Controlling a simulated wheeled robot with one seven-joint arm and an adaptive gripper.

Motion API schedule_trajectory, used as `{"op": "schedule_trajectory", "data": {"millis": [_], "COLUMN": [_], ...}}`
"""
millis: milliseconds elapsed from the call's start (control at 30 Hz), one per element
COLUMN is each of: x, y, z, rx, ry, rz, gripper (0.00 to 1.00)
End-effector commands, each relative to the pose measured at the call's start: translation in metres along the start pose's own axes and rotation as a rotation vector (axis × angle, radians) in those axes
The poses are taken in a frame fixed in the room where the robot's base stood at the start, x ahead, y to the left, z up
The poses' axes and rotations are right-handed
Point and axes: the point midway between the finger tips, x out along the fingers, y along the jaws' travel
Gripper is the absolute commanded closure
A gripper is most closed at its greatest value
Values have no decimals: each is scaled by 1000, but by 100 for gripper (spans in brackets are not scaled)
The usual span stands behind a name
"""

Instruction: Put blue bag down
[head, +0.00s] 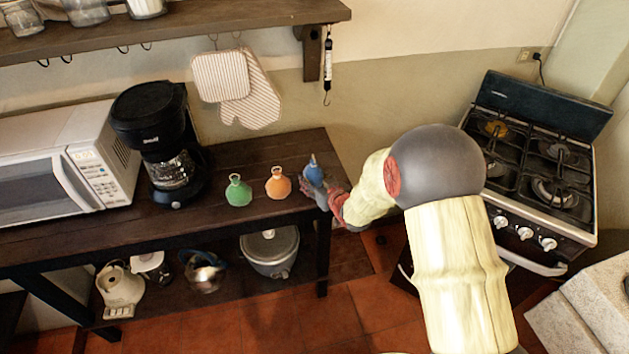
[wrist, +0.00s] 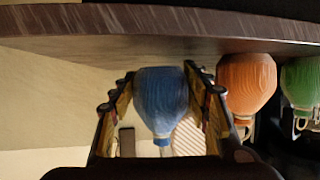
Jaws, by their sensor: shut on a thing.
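A blue bag (head: 313,171), round with a narrow neck, is at the right end of the dark wooden table (head: 240,165). My gripper (head: 318,187) reaches in from the right and is shut on it. In the wrist view, which is upside down, the blue bag (wrist: 161,98) sits between the two fingers, neck pointing up in the room. Its base is close to the table top; I cannot tell whether it touches. An orange bag (head: 278,184) and a green bag (head: 238,191) stand upright on the table to its left.
A coffee maker (head: 160,140) and a white microwave (head: 62,165) stand further left. A lower shelf holds a kettle (head: 203,272) and a pot (head: 270,250). A stove (head: 540,165) is at the right. Oven mitts (head: 235,85) hang on the wall. Bare table lies behind the bags.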

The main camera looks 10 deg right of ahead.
Motion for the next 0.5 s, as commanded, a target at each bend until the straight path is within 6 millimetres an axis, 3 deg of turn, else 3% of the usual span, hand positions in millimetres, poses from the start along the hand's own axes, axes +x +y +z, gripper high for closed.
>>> {"op": "schedule_trajectory", "data": {"millis": [500], "x": [5], "y": [0], "z": [13], "rx": [0], "ry": [-3], "rz": [0], "gripper": [100]}}
